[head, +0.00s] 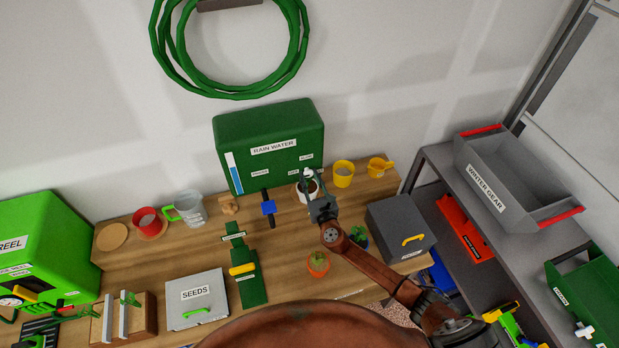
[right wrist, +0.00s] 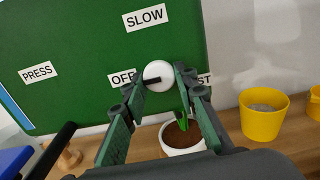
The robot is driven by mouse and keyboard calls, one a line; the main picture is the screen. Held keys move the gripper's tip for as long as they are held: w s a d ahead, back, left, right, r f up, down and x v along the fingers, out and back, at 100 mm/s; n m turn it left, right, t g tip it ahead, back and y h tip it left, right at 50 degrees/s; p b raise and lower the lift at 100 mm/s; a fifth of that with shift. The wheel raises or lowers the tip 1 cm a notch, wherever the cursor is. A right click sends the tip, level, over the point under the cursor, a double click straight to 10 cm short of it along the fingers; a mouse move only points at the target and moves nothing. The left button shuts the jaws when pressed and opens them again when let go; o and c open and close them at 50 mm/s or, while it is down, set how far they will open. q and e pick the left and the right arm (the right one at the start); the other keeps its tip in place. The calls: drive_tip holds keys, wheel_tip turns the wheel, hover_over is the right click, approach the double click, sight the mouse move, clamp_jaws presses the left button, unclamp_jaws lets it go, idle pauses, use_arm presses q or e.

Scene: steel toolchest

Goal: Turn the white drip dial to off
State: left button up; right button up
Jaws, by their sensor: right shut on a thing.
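The white drip dial (right wrist: 158,74) is a round knob on the front of the green rain water box (head: 268,130). In the right wrist view its black pointer points left, toward the OFF label (right wrist: 122,79). The SLOW label (right wrist: 145,17) is above it, and a partly hidden label ending in "ST" (right wrist: 204,79) is to its right. My right gripper (right wrist: 161,78) has one finger on each side of the dial and is shut on it. In the head view my right gripper (head: 312,190) reaches up to the box's lower right. My left gripper is not in view.
A white pot with a plant (right wrist: 183,134) stands just below my right fingers. Yellow cups (head: 343,173) stand to its right. A blue-topped lever (head: 268,207) is left of the dial. A grey box (head: 400,228) stands right of my right arm.

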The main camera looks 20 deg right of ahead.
drive_tip(key=shift+f, duration=0.1)
drive_tip(key=o, duration=1.2)
drive_tip(key=shift+c, duration=0.2)
drive_tip(key=s, duration=1.2)
drive_tip(key=shift+d, duration=0.2)
drive_tip(key=shift+d, duration=0.1)
